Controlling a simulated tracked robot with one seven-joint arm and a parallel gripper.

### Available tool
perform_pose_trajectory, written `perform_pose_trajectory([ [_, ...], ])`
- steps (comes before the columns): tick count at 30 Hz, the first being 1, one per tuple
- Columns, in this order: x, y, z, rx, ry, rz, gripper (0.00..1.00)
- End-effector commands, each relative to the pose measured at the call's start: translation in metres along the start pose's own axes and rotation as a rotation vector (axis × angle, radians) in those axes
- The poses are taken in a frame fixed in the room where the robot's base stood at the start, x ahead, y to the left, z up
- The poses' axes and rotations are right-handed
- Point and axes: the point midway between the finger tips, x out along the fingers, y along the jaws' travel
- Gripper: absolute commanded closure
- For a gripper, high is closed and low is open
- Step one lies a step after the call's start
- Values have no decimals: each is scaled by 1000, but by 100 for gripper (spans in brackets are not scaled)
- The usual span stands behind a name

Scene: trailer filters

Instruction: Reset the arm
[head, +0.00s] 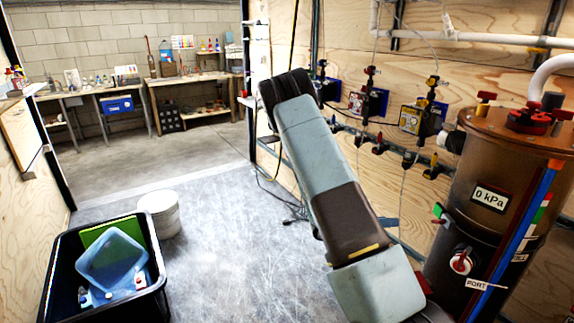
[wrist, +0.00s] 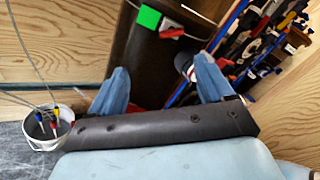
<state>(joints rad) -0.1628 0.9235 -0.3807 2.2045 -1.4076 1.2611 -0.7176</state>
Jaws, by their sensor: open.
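My gripper (wrist: 160,85) shows in the wrist view with its two blue fingers spread apart. Nothing is held between them. Behind the fingers is a dark brown surface with a green square (wrist: 149,17), which looks like the side of the tank. How far the fingertips are from it I cannot tell. In the head view my arm (head: 325,175) is raised and folded across the middle of the picture. My gripper cannot be made out there.
The brown tank (head: 462,215) with a 0 kPa display stands right of my arm. Valves and pipes (head: 400,115) line the plywood wall. A black bin (head: 60,272) with containers and a white bucket (head: 160,212) stand left. Open floor (head: 215,260) lies between.

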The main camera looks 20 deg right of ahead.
Motion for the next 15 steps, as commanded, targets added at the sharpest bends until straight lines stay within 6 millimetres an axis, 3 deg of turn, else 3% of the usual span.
perform_pose_trajectory([
  [5,-2,-7,5,41,33,-4,19],
  [15,-26,-59,32,345,280,-39,19],
])
